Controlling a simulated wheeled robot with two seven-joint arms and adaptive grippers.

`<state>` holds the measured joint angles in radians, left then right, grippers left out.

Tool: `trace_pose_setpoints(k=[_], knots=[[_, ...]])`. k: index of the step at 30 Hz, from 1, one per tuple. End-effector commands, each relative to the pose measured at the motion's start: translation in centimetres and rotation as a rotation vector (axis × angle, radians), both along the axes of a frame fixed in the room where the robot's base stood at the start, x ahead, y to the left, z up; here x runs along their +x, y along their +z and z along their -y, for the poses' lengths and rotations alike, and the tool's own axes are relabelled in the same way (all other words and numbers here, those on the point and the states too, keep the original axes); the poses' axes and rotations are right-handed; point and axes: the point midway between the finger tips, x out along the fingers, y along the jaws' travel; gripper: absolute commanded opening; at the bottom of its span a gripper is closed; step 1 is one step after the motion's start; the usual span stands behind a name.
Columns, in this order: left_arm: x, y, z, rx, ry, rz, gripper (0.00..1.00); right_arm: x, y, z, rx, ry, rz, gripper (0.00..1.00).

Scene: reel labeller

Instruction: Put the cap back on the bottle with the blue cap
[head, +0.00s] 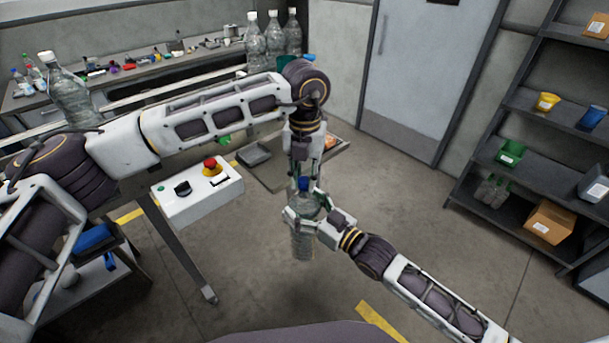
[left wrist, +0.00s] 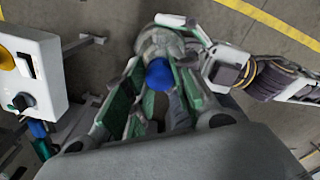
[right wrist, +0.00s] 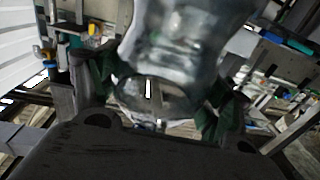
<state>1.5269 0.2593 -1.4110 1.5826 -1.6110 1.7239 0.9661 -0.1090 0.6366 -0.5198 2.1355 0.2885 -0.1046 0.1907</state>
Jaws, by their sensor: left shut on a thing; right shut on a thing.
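A clear bottle (head: 302,245) hangs upright above the floor in the middle of the head view. My right gripper (head: 312,213) is shut around its body; in the right wrist view the bottle (right wrist: 180,35) fills the space between the green pads. My left gripper (head: 303,176) points down from above, shut on the blue cap (head: 303,185). In the left wrist view the cap (left wrist: 159,74) sits between the fingers, in line with the bottle top. Whether the cap touches the neck or is seated is hidden.
A control box (head: 199,190) with a red button stands left of the bottle. White-capped bottles (head: 255,43) and small items stand on the benches behind. A shelf rack (head: 525,105) with bins is at the right. The floor around the bottle is clear.

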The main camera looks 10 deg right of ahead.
Motion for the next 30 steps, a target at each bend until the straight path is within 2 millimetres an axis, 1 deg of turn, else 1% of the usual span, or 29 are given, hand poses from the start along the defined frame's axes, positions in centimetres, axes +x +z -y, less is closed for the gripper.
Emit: trace_pose_setpoints(k=[1,30], knots=[[0.38,0.13,-0.15,-0.001,-0.031,0.008,0.0,-0.16,0.58,-0.23,0.006,0.005,0.012,0.06],[0.53,0.11,-0.19,0.003,-0.804,0.006,0.0,-0.2,0.53,-0.25,0.005,0.006,0.013,0.06]])
